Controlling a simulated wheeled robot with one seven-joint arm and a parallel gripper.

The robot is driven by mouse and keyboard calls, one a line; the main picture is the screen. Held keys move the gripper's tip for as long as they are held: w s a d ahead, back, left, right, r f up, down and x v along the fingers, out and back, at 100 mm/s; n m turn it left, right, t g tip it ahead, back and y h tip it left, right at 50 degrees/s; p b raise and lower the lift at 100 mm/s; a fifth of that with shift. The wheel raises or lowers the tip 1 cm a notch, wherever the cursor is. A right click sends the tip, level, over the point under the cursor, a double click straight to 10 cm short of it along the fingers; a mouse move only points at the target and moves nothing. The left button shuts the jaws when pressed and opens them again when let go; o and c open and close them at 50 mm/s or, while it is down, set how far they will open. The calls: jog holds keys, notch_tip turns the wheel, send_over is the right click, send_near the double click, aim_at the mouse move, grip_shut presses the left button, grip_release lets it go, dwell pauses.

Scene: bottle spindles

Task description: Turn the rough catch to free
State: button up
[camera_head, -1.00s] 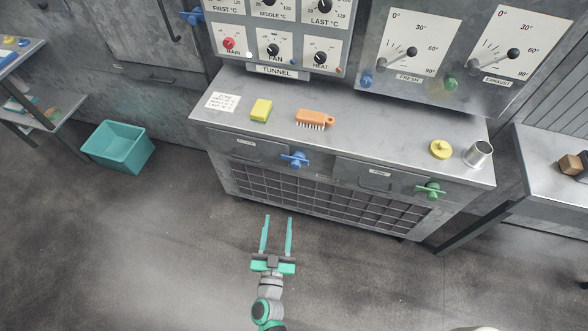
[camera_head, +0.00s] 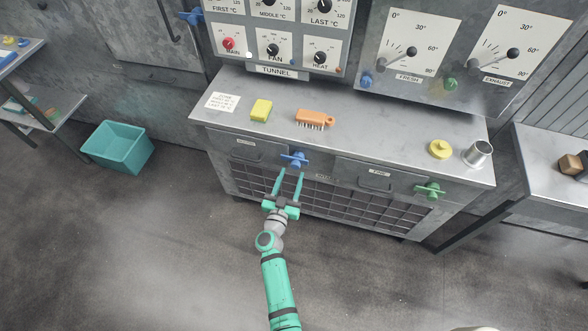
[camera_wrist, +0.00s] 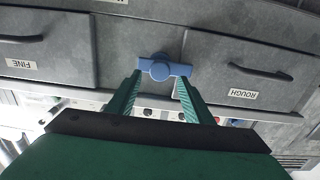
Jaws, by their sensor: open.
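The blue catch (camera_head: 295,159) sits on the cabinet front, between the drawer marked ROUGH (camera_head: 262,150) and the drawer marked FINE (camera_head: 372,177). In the wrist view the blue catch (camera_wrist: 160,68) has a round hub and a bar lying roughly level across the picture. My gripper (camera_head: 289,173) is open and empty, just below and in front of the blue catch. In the wrist view its fingertips (camera_wrist: 160,79) lie on either side of the hub, overlapping the bar; I cannot tell whether they touch it. A green catch (camera_head: 430,190) is right of the FINE drawer.
On the cabinet top (camera_head: 380,130) lie a yellow sponge (camera_head: 261,110), an orange brush (camera_head: 314,118), a yellow knob-topped piece (camera_head: 440,149) and a metal cup (camera_head: 478,153). A grille (camera_head: 340,201) is below the drawers. A teal bin (camera_head: 118,147) stands on the floor left.

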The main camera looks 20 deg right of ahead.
aim_at(295, 167)
jog(key=shift+x, duration=2)
jog(key=c, duration=1)
